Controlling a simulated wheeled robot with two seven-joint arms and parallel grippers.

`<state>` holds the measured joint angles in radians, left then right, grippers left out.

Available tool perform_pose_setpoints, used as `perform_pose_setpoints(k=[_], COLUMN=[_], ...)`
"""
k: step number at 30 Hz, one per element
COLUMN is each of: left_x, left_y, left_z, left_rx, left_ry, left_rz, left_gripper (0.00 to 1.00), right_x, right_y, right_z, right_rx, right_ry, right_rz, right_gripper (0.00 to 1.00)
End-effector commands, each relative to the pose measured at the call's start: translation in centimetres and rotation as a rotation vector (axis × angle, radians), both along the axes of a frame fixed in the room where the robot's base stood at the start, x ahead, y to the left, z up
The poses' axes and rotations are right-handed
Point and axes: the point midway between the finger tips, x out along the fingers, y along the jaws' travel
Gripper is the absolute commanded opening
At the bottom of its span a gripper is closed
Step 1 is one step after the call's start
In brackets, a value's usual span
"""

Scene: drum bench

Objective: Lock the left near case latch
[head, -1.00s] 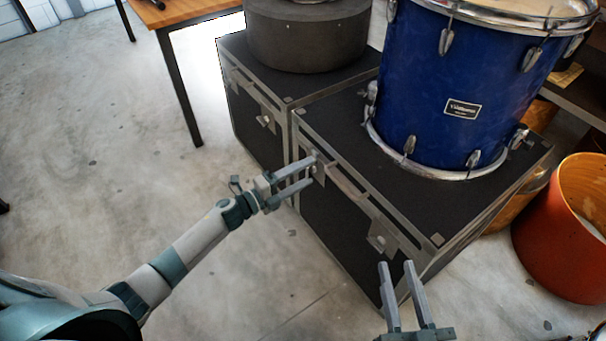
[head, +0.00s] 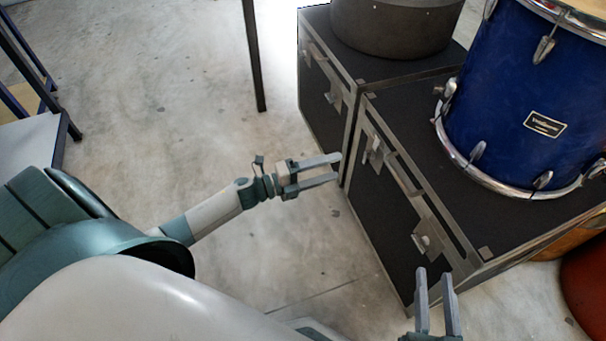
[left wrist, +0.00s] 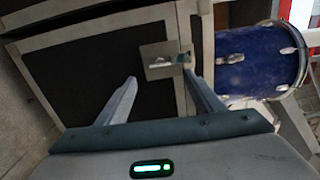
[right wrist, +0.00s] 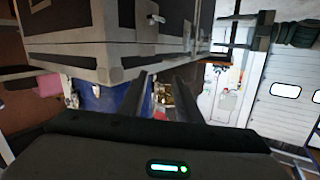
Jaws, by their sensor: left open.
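The near case (head: 375,205) is black with grey metal edges. Its left latch (head: 374,150) sits near the top left of the front face; the left wrist view shows a latch plate (left wrist: 165,58) with a small silver piece, whose locked state I cannot tell. My left gripper (head: 340,167) is open and empty, to the left of this latch and apart from it. In the left wrist view its fingertips (left wrist: 160,77) point toward the plate. My right gripper (head: 434,273) is open and empty, below the right latch (head: 425,238); the right wrist view shows its fingertips (right wrist: 161,75) too.
A blue drum (head: 520,110) stands on the near case. Behind is a second case (head: 325,85) with a round dark case (head: 395,28) on top. A handle (head: 403,177) lies between the two latches.

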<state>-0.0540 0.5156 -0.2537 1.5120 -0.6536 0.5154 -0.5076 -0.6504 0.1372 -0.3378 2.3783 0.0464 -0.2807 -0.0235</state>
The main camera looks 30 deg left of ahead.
Motion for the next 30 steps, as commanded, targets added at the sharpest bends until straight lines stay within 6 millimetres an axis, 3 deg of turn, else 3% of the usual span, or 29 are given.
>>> perform_pose_setpoints(k=[6,12,30], left_x=[-3.5,-5.3,-5.9], left_y=[2.7,4.2,4.6], left_z=[-0.1,0.0,0.0], left_rx=[0.0,0.0,-0.001], left_ry=[0.004,0.001,0.001], left_rz=[0.001,0.001,0.001], left_gripper=[0.61,0.61,0.61], right_x=[0.0,0.0,-0.1], right_y=[-0.2,-0.5,-0.3], right_z=[-0.6,-1.0,-1.1], right_rx=[-0.012,-0.019,-0.018], right_ry=[0.035,0.05,0.056], right_rz=[-0.002,-0.005,-0.001], right_gripper=[0.31,0.31,0.31])
